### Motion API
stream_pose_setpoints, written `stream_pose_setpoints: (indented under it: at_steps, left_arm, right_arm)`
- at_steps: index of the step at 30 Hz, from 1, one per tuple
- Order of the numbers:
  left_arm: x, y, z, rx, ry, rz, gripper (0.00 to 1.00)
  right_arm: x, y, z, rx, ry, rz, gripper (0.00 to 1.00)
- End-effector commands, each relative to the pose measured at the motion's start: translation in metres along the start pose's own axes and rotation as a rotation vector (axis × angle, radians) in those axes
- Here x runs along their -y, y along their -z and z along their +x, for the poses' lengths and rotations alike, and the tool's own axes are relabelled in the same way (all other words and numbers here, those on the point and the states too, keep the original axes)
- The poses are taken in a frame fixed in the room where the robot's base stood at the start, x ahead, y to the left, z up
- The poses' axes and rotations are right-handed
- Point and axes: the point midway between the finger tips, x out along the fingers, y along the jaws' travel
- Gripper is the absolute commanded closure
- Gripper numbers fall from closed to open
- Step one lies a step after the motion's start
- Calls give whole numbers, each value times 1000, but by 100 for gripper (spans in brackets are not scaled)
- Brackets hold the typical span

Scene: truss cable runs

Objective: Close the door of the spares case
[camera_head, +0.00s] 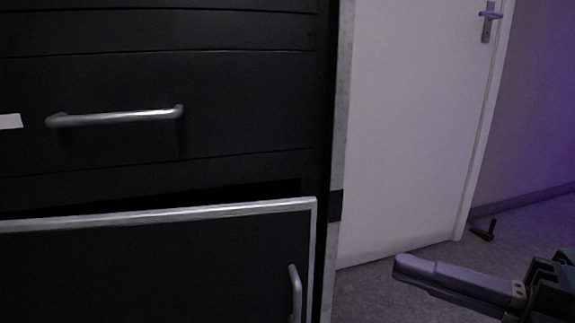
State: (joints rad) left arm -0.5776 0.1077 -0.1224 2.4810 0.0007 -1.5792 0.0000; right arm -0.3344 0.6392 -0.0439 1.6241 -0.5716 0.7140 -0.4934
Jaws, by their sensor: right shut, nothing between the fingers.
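The spares case (240,95) is a black cabinet filling the left of the view, with a silver bar handle (115,117) on its upper front. Its door (150,265) is a dark panel with a silver rim at the lower left. A dark gap shows above the door's top edge, so it stands ajar. A small upright grey handle (295,293) sits near the door's right edge. My right gripper (402,267) is at the lower right, shut and empty, pointing left. It is apart from the door, to the right of it. My left gripper is not in view.
A white room door (410,130) with a metal lever handle stands behind, right of the case. Bare floor (365,295) shows between the case and my right gripper.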

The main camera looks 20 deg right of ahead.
Motion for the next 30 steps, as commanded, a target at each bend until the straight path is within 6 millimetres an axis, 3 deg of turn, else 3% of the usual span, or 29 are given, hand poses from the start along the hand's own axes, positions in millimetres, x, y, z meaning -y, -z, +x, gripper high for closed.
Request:
stream_pose_setpoints:
  at_steps: [4, 8, 20, 30]
  left_arm:
    - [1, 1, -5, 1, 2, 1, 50]
    - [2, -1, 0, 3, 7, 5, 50]
    - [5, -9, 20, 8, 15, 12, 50]
    - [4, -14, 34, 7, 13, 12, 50]
  right_arm:
    - [-7, 11, -1, 9, -3, 0, 100]
    - [-6, 11, 12, 7, -6, -2, 100]
    - [-6, 10, 96, 6, -8, -2, 100]
    - [-5, -16, 122, 7, -3, 0, 100]
